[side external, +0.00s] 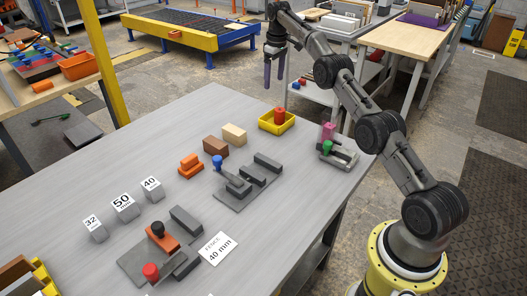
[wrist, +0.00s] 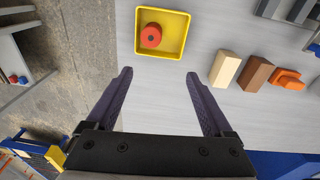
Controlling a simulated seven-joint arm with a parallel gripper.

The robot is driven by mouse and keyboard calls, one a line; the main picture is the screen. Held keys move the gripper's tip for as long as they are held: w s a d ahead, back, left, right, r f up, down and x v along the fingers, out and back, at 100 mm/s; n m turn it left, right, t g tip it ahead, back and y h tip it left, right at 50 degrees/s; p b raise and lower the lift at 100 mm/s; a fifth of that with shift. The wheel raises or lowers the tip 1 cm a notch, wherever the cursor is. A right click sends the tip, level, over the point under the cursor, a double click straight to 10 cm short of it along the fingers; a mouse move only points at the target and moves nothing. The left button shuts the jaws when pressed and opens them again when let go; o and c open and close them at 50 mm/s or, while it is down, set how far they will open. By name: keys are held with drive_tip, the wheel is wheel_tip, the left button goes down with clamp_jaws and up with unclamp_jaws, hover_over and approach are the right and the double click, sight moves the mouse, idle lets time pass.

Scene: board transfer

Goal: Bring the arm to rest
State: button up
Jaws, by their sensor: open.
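My gripper (side external: 274,70) is raised in the air near the far edge of the grey table (side external: 110,145), with nothing between its fingers. In the wrist view my gripper (wrist: 158,95) has its two dark purple fingers wide apart. A yellow tray (side external: 289,126) stands on the table below it and holds a red-orange cylinder (side external: 279,115). The wrist view shows the yellow tray (wrist: 141,49) and the cylinder (wrist: 151,35) beyond the fingertips, apart from them.
A tan block (side external: 234,134), a brown block (side external: 215,145) and an orange piece (side external: 190,165) stand left of the tray. A grey fixture with a blue knob (side external: 217,160) and one with a red knob (side external: 151,271) are nearer. Number blocks (side external: 124,207) stand at left.

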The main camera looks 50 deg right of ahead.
drive_tip(key=s+a+r+t, duration=0.1)
drive_tip(key=s+a+r, duration=0.1)
drive_tip(key=a+r, duration=0.35)
drive_tip(key=s+a+r+n, duration=0.1)
drive_tip(key=a+r, duration=0.1)
drive_tip(key=r, duration=0.6)
drive_tip(key=s+a+r+t, duration=0.1)
drive_tip(key=s+a+r, duration=0.1)
drive_tip(key=a+r, duration=0.35)
drive_tip(key=s+a+r+n+t, duration=0.1)
drive_tip(key=s+a+r, duration=0.35)
drive_tip(key=s, duration=0.25)
drive_tip(key=s+a+r+t, duration=0.1)
drive_tip(key=s+a+r, duration=0.3)
drive_tip(key=s+r, duration=0.15)
drive_tip(key=s+a+f, duration=0.3)
drive_tip(key=s, duration=0.5)
drive_tip(key=s+a+f, duration=0.2)
drive_tip(key=s+a, duration=0.1)
drive_tip(key=s, duration=0.5)
drive_tip(key=s+f+m, duration=0.1)
drive_tip(key=s+f, duration=0.3)
drive_tip(key=f, duration=0.3)
drive_tip(key=s+f+m, duration=0.1)
drive_tip(key=s+f, duration=0.3)
drive_tip(key=f, duration=0.4)
drive_tip(key=shift+s+a+f+m+t, duration=0.15)
drive_tip(key=shift+s+a+m+t, duration=0.15)
drive_tip(key=shift+s+a, duration=0.1)
